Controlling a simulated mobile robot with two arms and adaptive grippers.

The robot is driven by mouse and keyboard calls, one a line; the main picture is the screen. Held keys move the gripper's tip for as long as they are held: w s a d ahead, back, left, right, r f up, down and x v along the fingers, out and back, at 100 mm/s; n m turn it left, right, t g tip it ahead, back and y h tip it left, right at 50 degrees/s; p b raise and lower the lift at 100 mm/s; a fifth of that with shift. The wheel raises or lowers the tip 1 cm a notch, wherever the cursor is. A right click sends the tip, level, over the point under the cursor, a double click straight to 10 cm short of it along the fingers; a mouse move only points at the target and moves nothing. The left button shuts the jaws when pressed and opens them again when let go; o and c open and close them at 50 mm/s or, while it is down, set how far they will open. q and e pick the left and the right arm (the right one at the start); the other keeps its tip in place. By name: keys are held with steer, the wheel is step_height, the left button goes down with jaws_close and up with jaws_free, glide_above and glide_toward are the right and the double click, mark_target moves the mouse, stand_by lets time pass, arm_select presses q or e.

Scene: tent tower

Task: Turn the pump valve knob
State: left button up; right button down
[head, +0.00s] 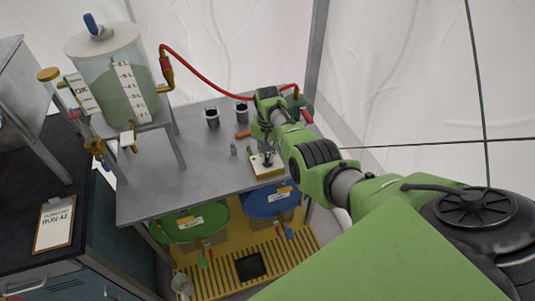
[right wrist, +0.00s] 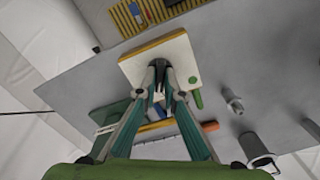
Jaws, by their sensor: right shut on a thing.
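A cream block with a yellow edge (head: 267,170) lies near the front right of the grey table; it also shows in the right wrist view (right wrist: 180,50). My right gripper (head: 267,157) reaches down onto this block. In the right wrist view its fingertips (right wrist: 158,76) are close together over the block, shut on a small dark piece that looks like the valve knob. The fingers hide most of this piece, so its shape and angle cannot be told. A small green dot (right wrist: 193,81) marks the block beside the fingertips. My left gripper is not in view.
A clear tank with green liquid (head: 122,90) stands on the left, and a red hose (head: 205,82) runs from it toward the back right. Two dark-topped cups (head: 212,120), a small grey fitting (head: 233,149) and an orange stick (head: 243,134) are on the table. The table's front left is clear.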

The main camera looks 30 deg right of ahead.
steer(key=shift+n, duration=1.6)
steer(key=shift+p, duration=0.3)
steer(key=c, duration=2.2)
jaws_free()
steer(key=shift+o, duration=0.2)
step_height(320, 180, up, 12)
